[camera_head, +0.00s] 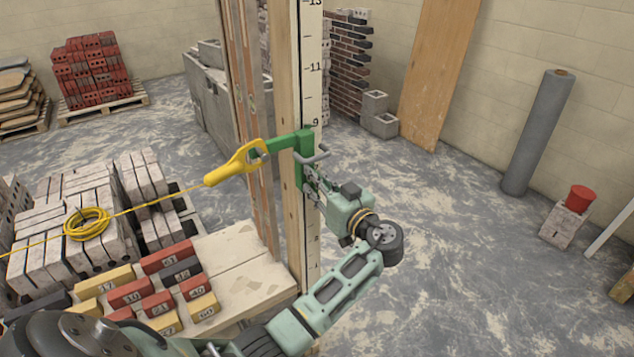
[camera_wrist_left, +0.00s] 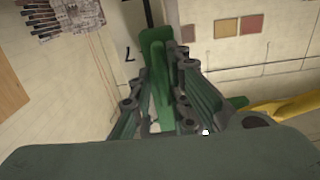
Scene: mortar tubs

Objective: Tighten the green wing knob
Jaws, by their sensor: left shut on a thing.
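The green clamp (camera_head: 300,142) sits on the tall wooden post with the numbered scale. My left gripper (camera_head: 309,183) is at the front of the post, just below the clamp's top arm. In the left wrist view the fingers (camera_wrist_left: 160,100) are shut on the green wing knob (camera_wrist_left: 158,75), which stands between them. In the head view the knob is hidden behind the gripper. A yellow line block (camera_head: 228,167) hangs at the clamp's left end; it also shows at the right in the left wrist view (camera_wrist_left: 290,105). My right gripper is not in view.
A yellow string runs left from the line block to a coil (camera_head: 87,224) on pale blocks. Numbered bricks (camera_head: 160,260) lie on a board (camera_head: 245,285) left of the post. The floor between is clear.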

